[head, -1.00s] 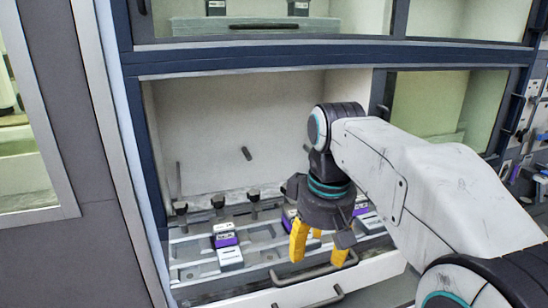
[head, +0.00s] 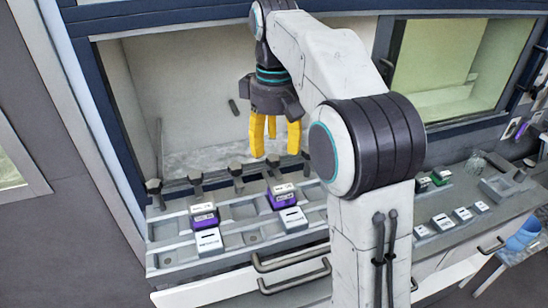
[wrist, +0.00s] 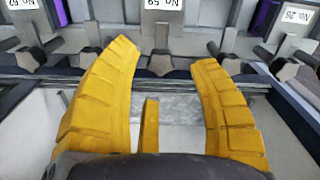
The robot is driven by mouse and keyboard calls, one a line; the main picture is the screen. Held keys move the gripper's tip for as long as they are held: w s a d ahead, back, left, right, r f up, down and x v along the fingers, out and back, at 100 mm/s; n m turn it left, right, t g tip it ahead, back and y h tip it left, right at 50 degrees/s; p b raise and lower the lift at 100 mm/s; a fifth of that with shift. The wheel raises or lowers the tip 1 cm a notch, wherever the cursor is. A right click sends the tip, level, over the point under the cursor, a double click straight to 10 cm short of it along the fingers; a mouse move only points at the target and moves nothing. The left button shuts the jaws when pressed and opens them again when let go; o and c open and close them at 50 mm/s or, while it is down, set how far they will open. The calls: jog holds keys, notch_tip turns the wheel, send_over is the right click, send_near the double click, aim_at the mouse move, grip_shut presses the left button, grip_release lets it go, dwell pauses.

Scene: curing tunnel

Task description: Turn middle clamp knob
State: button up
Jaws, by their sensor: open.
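Several dark clamp knobs stand in a row along the rail behind the grey fixture; one knob (head: 236,170) shows left of my gripper in the head view. My gripper (head: 275,150) points down with its yellow fingers apart and empty, over or close to the knob row. In the wrist view, a star-shaped knob (wrist: 160,63) sits beyond and between the fingertips of my gripper (wrist: 160,60), below a white label. Other knobs flank it, one on the left (wrist: 30,56) and one on the right (wrist: 286,68). I cannot tell whether the fingers touch any knob.
Purple-and-white blocks (head: 205,216) sit in the grey fixture (head: 165,230) in front of the knobs. Handles (head: 290,258) stick out from its front. A bench at right holds small white blocks (head: 442,222). The cabinet's back wall rises behind the knobs.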

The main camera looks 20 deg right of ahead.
aim_at(274, 158)
jog(key=shift+f, duration=2)
jog(key=shift+o, duration=0.2)
grip_shut()
